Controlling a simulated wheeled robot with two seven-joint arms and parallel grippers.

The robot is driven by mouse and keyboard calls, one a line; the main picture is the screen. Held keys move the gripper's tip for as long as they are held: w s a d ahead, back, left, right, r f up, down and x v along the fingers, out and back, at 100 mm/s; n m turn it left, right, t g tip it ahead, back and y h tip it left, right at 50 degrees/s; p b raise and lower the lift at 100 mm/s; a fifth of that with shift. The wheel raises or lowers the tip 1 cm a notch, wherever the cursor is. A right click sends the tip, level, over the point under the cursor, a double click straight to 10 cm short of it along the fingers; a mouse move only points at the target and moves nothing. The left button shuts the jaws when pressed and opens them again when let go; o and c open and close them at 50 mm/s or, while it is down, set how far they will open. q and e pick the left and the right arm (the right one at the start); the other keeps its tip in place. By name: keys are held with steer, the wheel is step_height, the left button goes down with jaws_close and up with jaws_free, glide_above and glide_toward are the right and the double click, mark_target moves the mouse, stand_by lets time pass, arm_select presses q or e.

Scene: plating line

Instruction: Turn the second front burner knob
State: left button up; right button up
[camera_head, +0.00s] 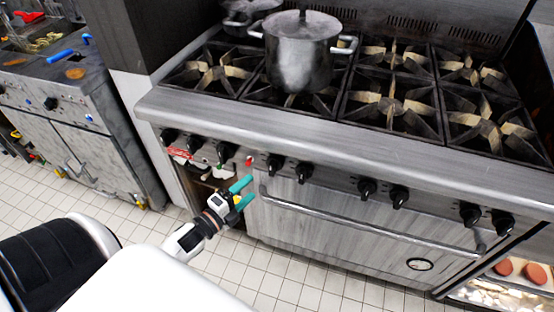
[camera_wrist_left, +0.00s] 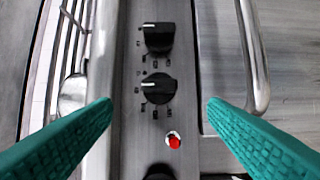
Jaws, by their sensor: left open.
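A row of black knobs runs along the steel stove front. Two of them sit just right of a red indicator (camera_head: 249,160) in the head view: a nearer knob (camera_head: 275,164) and a farther knob (camera_head: 304,172). My left gripper (camera_head: 252,188) is in front of the stove, below the panel, fingers open and empty. In the left wrist view the nearer knob (camera_wrist_left: 158,88) lies between the teal fingers in the picture, and the farther knob (camera_wrist_left: 159,38) is above it. Both white marks point left there. No contact shows. My right gripper is not in view.
The oven handle (camera_head: 360,224) runs below the knobs, and the stove ledge (camera_head: 330,140) juts above them. A lidded pot (camera_head: 303,55) stands on the left grates. An open compartment (camera_head: 205,185) is behind my left gripper. Another counter (camera_head: 85,110) stands at left.

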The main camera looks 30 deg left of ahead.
mark_target(269, 171)
arm_select(q)
steer(key=w, duration=0.3)
steer(key=w+d, duration=0.1)
steer(key=w, duration=0.6)
steer(key=shift+w+d+p, duration=0.3)
steer(key=shift+w+d, duration=0.1)
steer(key=shift+c, duration=0.3)
steer(key=c, duration=0.9)
